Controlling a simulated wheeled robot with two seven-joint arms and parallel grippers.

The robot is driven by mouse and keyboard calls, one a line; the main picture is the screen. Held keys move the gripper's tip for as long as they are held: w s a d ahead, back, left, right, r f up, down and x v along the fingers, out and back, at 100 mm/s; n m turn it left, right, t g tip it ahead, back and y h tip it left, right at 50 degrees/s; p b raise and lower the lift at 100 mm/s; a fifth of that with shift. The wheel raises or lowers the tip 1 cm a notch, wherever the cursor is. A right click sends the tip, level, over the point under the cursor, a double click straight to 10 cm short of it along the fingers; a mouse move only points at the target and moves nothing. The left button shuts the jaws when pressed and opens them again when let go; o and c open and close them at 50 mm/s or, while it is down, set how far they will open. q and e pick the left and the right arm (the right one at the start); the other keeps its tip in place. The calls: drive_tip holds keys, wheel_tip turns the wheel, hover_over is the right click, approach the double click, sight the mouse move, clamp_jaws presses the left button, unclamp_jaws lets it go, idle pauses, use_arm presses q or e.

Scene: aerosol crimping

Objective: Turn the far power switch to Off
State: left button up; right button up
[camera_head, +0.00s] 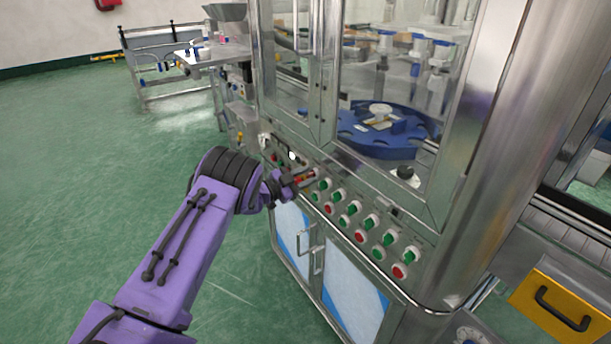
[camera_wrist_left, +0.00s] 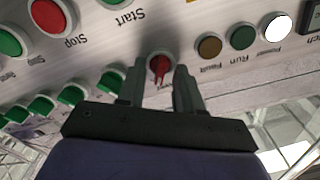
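The red rotary power switch (camera_wrist_left: 159,68) is on the machine's metal control panel, with its small label partly hidden. My left gripper (camera_wrist_left: 159,82) is open, with one dark finger on each side of the red knob. A gap shows between the knob and the fingers, so I cannot tell if either touches it. In the head view my left gripper (camera_head: 290,186) is at the far end of the panel, pointing at it. The switch is hard to make out there behind the gripper. My right gripper is not in view.
Green and red push buttons (camera_head: 345,208) run along the panel toward me. A white lamp marked Power (camera_wrist_left: 278,28) is lit beside dim Run (camera_wrist_left: 242,37) and Fault (camera_wrist_left: 208,46) lamps. Glass doors stand above the panel. Green floor (camera_head: 70,150) is open at left.

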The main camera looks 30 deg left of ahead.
use_arm(q)
clamp_jaws()
idle(0.3)
drive_tip(key=n, duration=0.6)
drive_tip(key=n+p, duration=0.1)
drive_tip(key=n, duration=0.4)
drive_tip(key=shift+w+a+n, duration=0.15)
drive_tip(key=shift+n, duration=0.25)
idle(0.5)
unclamp_jaws()
drive_tip(key=b+v, duration=0.1)
drive_tip(key=v, duration=0.9)
drive_tip(key=shift+s+a, duration=0.15)
drive_tip(key=shift+s, duration=0.1)
